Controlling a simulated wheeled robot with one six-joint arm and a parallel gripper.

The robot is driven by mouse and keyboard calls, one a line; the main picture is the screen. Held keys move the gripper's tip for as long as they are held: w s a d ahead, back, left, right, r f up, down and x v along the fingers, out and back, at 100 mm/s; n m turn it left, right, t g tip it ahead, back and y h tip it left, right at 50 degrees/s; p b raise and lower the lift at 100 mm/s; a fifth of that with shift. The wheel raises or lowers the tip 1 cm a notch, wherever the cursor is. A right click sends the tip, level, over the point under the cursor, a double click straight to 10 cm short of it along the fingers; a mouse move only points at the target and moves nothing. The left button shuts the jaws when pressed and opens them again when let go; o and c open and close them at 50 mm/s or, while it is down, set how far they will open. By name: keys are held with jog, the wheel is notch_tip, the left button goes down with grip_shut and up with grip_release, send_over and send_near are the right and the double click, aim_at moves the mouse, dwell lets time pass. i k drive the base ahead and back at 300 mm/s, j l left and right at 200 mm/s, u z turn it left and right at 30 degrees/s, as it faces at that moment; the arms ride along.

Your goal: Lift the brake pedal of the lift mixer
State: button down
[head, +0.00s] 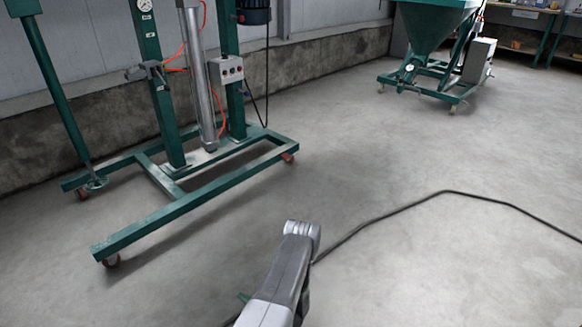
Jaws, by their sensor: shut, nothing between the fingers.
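The lift mixer (190,205) stands at the left of the head view. It is a green wheeled frame with upright posts, a silver cylinder (198,75) and a grey control box (226,69). I cannot make out a brake pedal clearly on any caster. My grey arm rises from the bottom middle, to the right of the mixer's near corner and apart from it. My gripper is not visible.
A black cable (440,194) lies across the floor at the right, passing behind my arm. A green hopper machine (428,50) on wheels stands at the back right, near a bench (530,12). A wall runs behind the mixer. The floor between is clear.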

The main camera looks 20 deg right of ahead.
aim_at(285, 155)
jog(key=i+l, duration=0.4)
jog(key=i+l+z, duration=0.15)
jog(key=i+l, duration=0.25)
jog(key=i, duration=0.15)
jog(key=i+l, duration=0.3)
jog(key=i, duration=0.2)
jog(key=i+l+z, duration=0.1)
jog(key=i+l, duration=0.25)
jog(key=i, duration=0.15)
jog(key=i+l, duration=0.3)
jog(key=i, duration=0.2)
jog(key=z, duration=0.05)
